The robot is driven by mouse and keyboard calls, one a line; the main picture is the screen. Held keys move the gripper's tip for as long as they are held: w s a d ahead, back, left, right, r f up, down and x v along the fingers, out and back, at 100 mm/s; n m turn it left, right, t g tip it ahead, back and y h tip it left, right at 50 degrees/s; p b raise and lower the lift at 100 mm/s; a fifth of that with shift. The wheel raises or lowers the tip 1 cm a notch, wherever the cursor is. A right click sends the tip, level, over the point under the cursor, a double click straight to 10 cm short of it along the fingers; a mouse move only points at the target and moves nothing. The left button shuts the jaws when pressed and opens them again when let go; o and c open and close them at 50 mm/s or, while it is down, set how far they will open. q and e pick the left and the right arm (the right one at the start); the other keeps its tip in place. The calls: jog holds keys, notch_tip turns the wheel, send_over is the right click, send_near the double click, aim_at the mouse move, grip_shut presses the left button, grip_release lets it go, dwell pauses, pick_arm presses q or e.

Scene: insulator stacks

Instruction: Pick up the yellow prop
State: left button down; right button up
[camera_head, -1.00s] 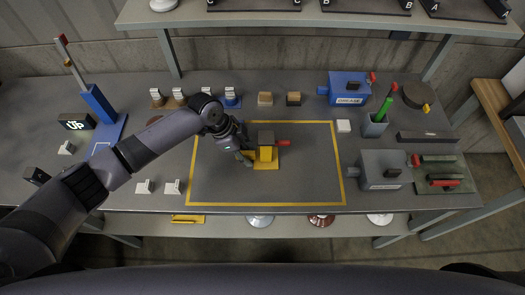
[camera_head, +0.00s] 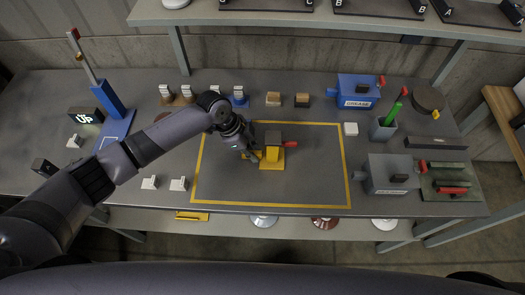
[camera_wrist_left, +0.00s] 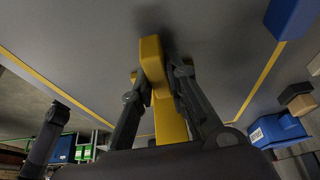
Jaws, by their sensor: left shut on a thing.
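My left gripper (camera_head: 254,154) is over the left middle of the yellow-outlined area. It is shut on the yellow prop, whose yellow body (camera_wrist_left: 152,62) shows between the two fingers in the left wrist view. In the head view the fingers hide most of the prop, and only small yellow parts show beside them. Just right of the gripper stands a yellow block on a yellow base (camera_head: 272,164), with a dark grey piece and a red handle (camera_head: 291,146) at its top. Whether the prop touches this stand is hard to tell. My right gripper is not in view.
A blue box (camera_head: 357,91), a grey box (camera_head: 386,175) and a green-handled tool in a cup (camera_head: 383,129) stand at the right. A blue post stand (camera_head: 108,103) is at the left. The outlined area's right half is clear.

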pick_arm(q)
jog(key=shift+r, duration=0.15)
notch_tip(320, 180, up, 20)
jog(key=b, duration=0.2)
jog(key=shift+b, duration=0.4)
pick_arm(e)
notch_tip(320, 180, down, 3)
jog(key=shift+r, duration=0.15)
pick_arm(q)
jog(key=shift+f, duration=0.2)
jog(key=shift+f+b, duration=3.45)
jog(key=shift+f, duration=6.3)
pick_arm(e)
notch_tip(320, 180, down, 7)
pick_arm(q)
jog(key=shift+f, duration=0.2)
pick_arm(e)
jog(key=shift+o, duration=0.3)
